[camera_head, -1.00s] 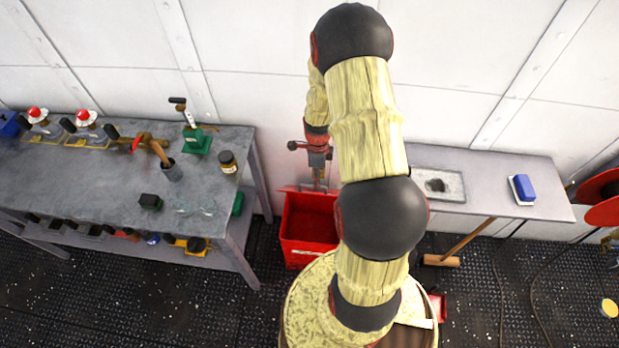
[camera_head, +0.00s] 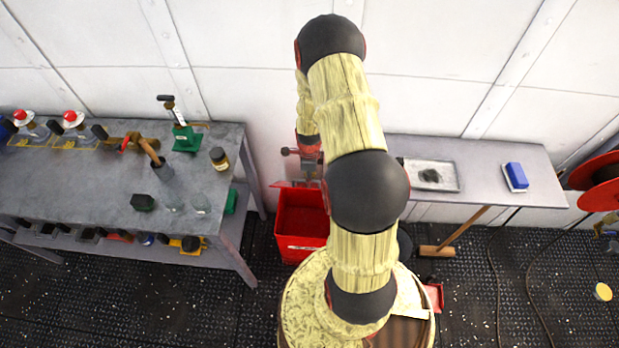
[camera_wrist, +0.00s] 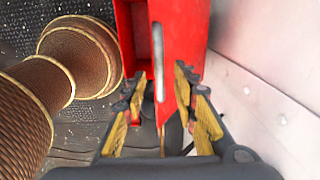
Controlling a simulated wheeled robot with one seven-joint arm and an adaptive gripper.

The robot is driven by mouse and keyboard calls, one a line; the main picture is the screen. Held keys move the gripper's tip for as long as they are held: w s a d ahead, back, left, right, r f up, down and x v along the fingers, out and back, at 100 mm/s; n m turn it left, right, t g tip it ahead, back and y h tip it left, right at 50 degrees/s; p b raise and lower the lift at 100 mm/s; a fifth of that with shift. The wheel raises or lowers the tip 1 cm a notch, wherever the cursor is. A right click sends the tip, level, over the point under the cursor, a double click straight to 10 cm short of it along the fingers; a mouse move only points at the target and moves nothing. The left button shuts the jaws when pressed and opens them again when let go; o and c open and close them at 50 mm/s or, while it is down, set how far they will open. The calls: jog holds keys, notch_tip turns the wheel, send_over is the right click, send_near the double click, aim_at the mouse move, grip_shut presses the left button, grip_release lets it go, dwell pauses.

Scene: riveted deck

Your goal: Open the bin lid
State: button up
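The red bin (camera_head: 301,226) stands on the floor against the wall, between the two tables. Its inside shows from above, so it looks open. Its red lid (camera_head: 288,184) shows as a thin strip at the bin's back edge, seemingly standing up near the wall. My gripper (camera_head: 312,178) hangs over the back of the bin, partly hidden by my arm. In the wrist view my gripper (camera_wrist: 164,108) has its yellow fingers apart, with a red panel of the bin (camera_wrist: 183,50) reaching between them. I cannot tell whether they touch it.
A grey workbench (camera_head: 90,185) with tools stands at the left. A smaller grey table (camera_head: 500,165) with a tray (camera_head: 432,176) and a blue block (camera_head: 515,177) stands at the right. A broom (camera_head: 455,235) leans beside it. The white wall is close behind the bin.

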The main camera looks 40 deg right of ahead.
jog(key=shift+c, duration=0.5)
grip_shut()
dwell(0.3)
